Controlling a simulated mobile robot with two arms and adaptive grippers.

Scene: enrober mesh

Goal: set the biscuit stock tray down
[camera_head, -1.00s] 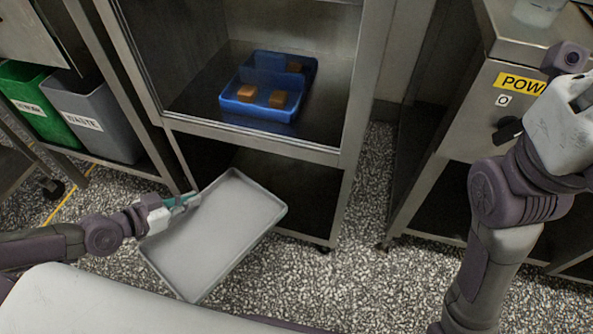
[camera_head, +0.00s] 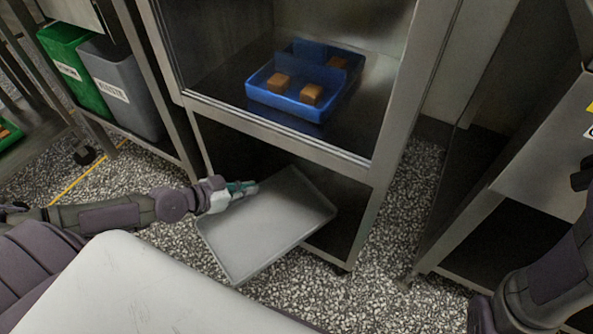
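The biscuit stock tray (camera_head: 268,222) is a flat grey tray with a low rim. It is empty, tilted in the picture, and in front of the open lower bay of the steel cabinet. My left gripper (camera_head: 243,187) is at the tray's upper left edge, its greenish fingers closed over the rim. The far corner of the tray overlaps the cabinet's lower opening; I cannot tell whether it touches the shelf there. My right arm shows at the lower right, but its gripper is out of the picture.
A blue bin (camera_head: 296,92) with several orange-brown blocks sits inside the steel cabinet (camera_head: 275,130), above the lower bay. Green (camera_head: 75,68) and grey (camera_head: 122,88) waste bins stand at the left. A steel unit (camera_head: 540,165) stands at the right. Speckled floor (camera_head: 395,240) shows between.

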